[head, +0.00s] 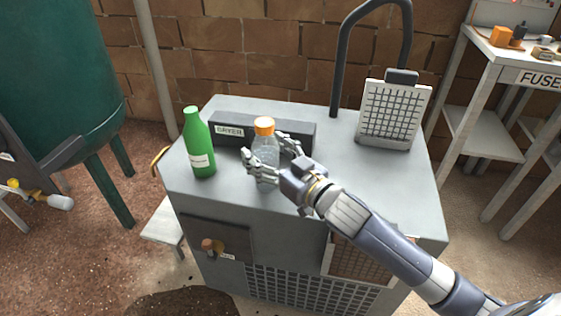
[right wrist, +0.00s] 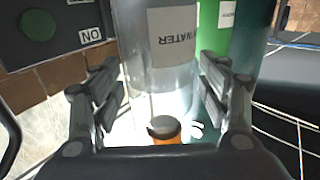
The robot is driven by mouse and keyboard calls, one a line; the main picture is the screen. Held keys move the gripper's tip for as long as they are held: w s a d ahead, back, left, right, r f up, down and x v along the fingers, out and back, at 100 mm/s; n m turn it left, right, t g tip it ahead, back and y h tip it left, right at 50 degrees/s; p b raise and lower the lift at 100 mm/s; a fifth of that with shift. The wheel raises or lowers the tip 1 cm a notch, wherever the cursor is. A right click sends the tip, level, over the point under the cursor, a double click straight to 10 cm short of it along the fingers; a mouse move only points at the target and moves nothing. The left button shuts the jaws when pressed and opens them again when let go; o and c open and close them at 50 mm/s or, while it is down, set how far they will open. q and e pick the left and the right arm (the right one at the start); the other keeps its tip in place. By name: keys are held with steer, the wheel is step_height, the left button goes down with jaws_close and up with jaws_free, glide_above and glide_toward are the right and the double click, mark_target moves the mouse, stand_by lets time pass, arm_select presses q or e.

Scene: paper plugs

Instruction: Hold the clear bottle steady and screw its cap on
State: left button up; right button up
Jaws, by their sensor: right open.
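The clear bottle (head: 267,160) stands upright on the grey top of the dryer cabinet, with an orange cap (head: 264,126) at its mouth. I cannot tell how tightly the cap sits. My right gripper (head: 262,160) reaches in from the right at bottle height, its open fingers on either side of the bottle. In the right wrist view the clear bottle (right wrist: 172,75), with its "WATER" label upside down, is between the open fingers (right wrist: 165,105). The orange cap (right wrist: 166,139) shows low in that view. Contact with the fingers is not clear. My left gripper is not in view.
A green bottle (head: 196,145) stands close to the left of the clear bottle. A dark "DRYER" box (head: 235,131) lies behind. A white gridded panel (head: 393,115) stands at the back right. The cabinet top (head: 405,185) is bare at the right.

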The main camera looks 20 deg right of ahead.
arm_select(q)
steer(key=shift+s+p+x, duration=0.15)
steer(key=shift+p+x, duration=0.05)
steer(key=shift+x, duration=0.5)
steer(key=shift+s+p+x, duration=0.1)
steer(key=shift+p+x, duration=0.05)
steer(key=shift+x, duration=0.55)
arm_select(e)
steer(key=v, duration=1.2)
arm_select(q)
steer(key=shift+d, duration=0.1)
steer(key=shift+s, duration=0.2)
